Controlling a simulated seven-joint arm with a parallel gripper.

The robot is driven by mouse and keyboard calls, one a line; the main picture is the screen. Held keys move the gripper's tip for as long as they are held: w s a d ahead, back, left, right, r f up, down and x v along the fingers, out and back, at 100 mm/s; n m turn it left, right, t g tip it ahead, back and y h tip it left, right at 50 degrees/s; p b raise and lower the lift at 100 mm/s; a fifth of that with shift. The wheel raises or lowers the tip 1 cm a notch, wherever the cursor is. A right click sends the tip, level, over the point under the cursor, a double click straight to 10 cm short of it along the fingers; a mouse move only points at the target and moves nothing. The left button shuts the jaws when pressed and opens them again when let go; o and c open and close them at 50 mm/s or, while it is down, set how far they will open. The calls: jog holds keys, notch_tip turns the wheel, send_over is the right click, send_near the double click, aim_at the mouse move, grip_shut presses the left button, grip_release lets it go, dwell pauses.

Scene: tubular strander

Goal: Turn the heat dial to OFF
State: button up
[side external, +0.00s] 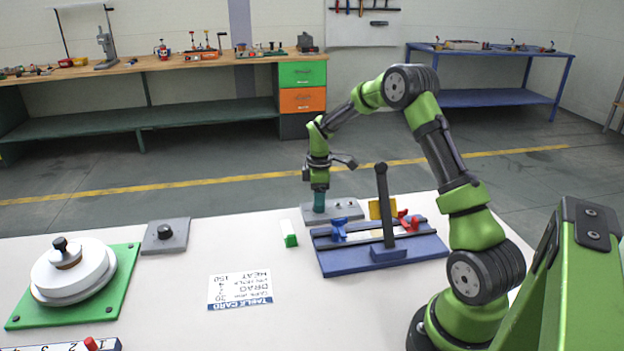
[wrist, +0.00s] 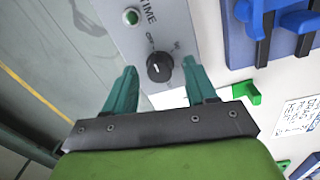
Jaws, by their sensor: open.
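A grey control panel (side external: 347,211) lies at the far edge of the white table, and it fills the top middle of the wrist view (wrist: 185,45). A round black dial (wrist: 160,67) with a small pale mark sits on it, with small lettering around its upper side that I cannot read surely. My gripper (wrist: 159,72) is open, one teal finger to each side of the dial, with visible gaps. In the side view my gripper (side external: 319,200) points down over the panel's left part and hides the dial. Contact with the panel cannot be told.
The panel also has a green button (wrist: 131,16) near the word TIME. A blue fixture (side external: 375,250) with an upright post stands close by at right. A green-and-white block (side external: 289,236), a printed card (side external: 240,287) and another grey plate with a black knob (side external: 165,235) lie on the table.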

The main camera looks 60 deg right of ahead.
notch_tip(320, 180, up, 16)
jog(key=shift+s+a+r, duration=0.15)
jog(key=shift+a, duration=0.1)
dwell(0.3)
jog(key=s+a+r+m+t, duration=0.1)
jog(key=s+a+m+t, duration=0.1)
jog(key=s+a, duration=0.4)
jog(key=s+a+r+m+t+y, duration=0.1)
jog(key=s+a+m, duration=0.4)
jog(key=a, duration=0.6)
jog(key=s+a+r+m+t+y, duration=0.1)
jog(key=s+a+r+m+t, duration=0.2)
jog(key=s+a, duration=0.5)
jog(key=shift+s+a+m+t, duration=0.3)
jog(key=shift+s+m+t, duration=0.1)
jog(key=shift+m+t, duration=0.15)
